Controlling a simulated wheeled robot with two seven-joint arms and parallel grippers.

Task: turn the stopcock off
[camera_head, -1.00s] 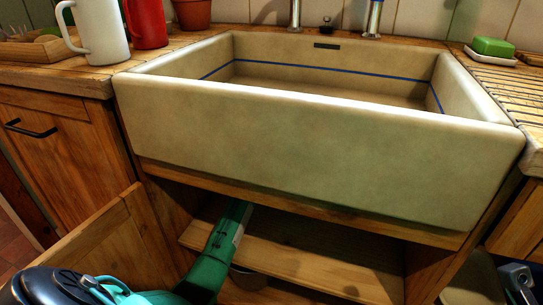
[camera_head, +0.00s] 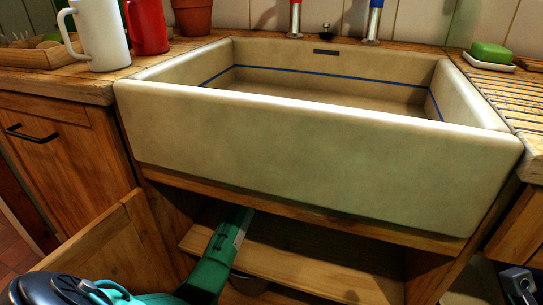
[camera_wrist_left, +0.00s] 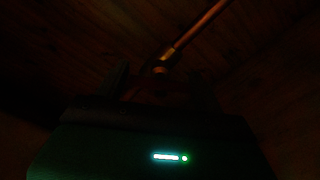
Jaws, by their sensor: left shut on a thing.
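My left arm (camera_head: 212,267) reaches into the dark cupboard under the sink, and its gripper is hidden there in the head view. In the left wrist view a copper pipe (camera_wrist_left: 200,29) slants down from the upper right to a small brassy fitting, the stopcock (camera_wrist_left: 161,68). The dark fingers of my left gripper (camera_wrist_left: 162,88) stand either side of it, shut on the stopcock's handle. The handle itself is too dark to make out, so its angle cannot be told.
The white sink (camera_head: 310,145) overhangs the cupboard opening. A wooden shelf board (camera_head: 300,268) crosses the opening close to my left arm. An open cupboard door (camera_head: 105,245) stands at the left. Mugs stand on the worktop, clear of the arm.

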